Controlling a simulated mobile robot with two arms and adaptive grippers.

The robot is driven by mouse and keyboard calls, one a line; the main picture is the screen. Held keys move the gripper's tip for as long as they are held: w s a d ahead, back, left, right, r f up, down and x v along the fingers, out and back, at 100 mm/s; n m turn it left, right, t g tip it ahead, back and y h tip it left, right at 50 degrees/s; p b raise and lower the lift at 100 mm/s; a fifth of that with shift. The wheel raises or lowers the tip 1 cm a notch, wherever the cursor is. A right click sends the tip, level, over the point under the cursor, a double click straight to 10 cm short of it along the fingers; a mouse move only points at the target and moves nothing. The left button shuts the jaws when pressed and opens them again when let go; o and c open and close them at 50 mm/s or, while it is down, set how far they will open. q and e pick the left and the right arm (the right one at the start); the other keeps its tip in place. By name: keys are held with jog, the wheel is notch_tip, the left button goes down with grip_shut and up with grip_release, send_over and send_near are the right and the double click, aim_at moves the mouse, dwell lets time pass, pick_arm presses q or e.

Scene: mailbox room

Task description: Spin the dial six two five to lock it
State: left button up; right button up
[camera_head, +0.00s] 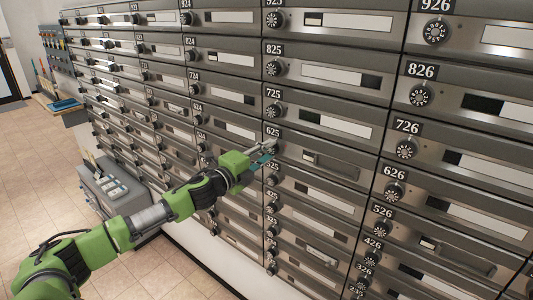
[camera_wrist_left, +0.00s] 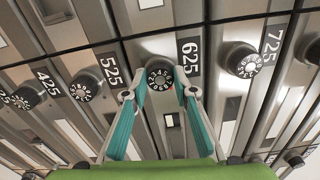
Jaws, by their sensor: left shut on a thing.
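The black numbered dial of mailbox 625 (camera_wrist_left: 160,75) shows between the fingertips in the left wrist view, next to its 625 label (camera_wrist_left: 189,53). My left gripper (camera_wrist_left: 160,93) has teal fingers on both sides of this dial and is shut on it. In the head view, my green left arm reaches in from the left, and the left gripper (camera_head: 268,149) is at the 625 door (camera_head: 340,169). There the gripper mostly hides the dial, just below the 625 label (camera_head: 273,132). My right gripper is not in view.
Neighbouring dials sit close by: the 725 dial (camera_head: 273,110) above and the 525 dial (camera_wrist_left: 83,87) on the other side. Mailboxes fill the wall. A low grey cabinet (camera_head: 106,186) stands at the left, and tiled floor (camera_head: 45,150) is open there.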

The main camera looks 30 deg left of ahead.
pick_arm(q)
jog(key=m, duration=0.4)
jog(key=shift+m, duration=0.4)
jog(key=m, duration=0.3)
jog(key=shift+m, duration=0.3)
jog(key=m+p, duration=0.1)
jog(key=m, duration=0.3)
jog(key=shift+d+r, duration=0.1)
jog(key=shift+m+p, duration=0.4)
jog(key=shift+m, duration=1.3)
jog(key=o, duration=1.1)
